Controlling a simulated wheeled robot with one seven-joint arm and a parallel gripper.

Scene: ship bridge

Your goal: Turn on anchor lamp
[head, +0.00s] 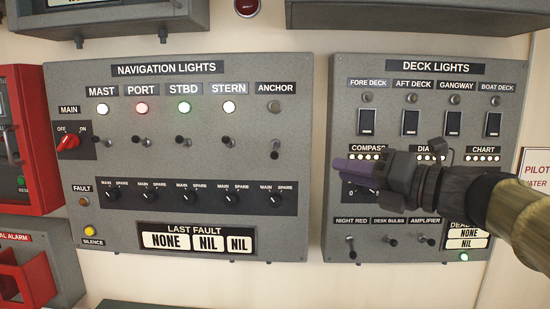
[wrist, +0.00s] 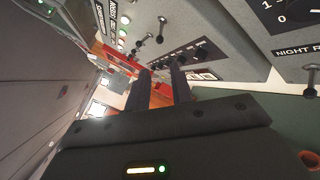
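On the NAVIGATION LIGHTS panel (head: 240,86), the ANCHOR lamp (head: 274,106) at the right end of the row is dark. The MAST, PORT, STBD and STERN lamps are lit. The ANCHOR toggle (head: 270,147) is below its lamp, its lever pointing down. In the wrist view the nearest toggle (wrist: 161,29) seems to be the same one. My gripper (head: 338,166) points left in front of the DECK LIGHTS panel, to the right of the ANCHOR toggle and apart from it. In the wrist view its two dark fingers (wrist: 161,70) are apart with nothing held between them.
The DECK LIGHTS panel (head: 430,83) lies behind my gripper, with rocker switches and toggles. A row of MAIN/SPARE selector knobs (head: 190,193) sits below the navigation toggles. A red MAIN switch (head: 68,141) is at the left. Red boxes (head: 20,130) stand farther left.

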